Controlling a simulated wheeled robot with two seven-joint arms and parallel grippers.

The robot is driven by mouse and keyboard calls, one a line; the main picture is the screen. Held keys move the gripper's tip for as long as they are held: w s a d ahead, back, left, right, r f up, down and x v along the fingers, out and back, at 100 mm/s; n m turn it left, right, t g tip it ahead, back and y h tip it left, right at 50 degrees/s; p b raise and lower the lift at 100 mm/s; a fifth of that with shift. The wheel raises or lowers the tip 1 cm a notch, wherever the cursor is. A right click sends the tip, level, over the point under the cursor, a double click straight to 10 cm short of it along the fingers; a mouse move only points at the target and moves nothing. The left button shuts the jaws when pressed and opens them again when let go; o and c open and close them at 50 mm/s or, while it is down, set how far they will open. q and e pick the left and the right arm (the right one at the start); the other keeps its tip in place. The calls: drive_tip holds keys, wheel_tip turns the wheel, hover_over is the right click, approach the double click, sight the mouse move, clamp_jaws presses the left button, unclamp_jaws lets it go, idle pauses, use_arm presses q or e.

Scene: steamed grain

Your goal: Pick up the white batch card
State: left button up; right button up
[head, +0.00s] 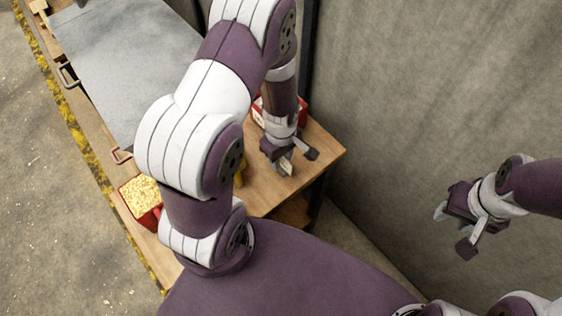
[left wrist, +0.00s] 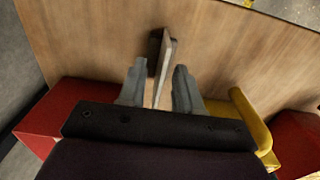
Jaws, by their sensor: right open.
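The white batch card (left wrist: 164,70) stands on edge on the wooden table in the left wrist view, against a small dark piece at its far end. In the head view a pale bit of the card (head: 287,167) shows at my left gripper (head: 284,163). In the left wrist view my left gripper (left wrist: 159,88) is open, with one grey finger on each side of the card and gaps visible between. My right gripper (head: 453,230) is open and empty, off to the right in front of the grey wall.
A red box of pale grain (head: 141,195) stands at the table's left edge. Another red box (head: 262,117) is behind my left gripper. A yellow object (left wrist: 250,115) lies right of the fingers. A grey metal surface (head: 120,55) extends at the upper left.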

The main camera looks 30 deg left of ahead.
use_arm(q)
drive_tip(key=shift+a+f, duration=0.1)
drive_tip(key=shift+f, duration=0.05)
clamp_jaws()
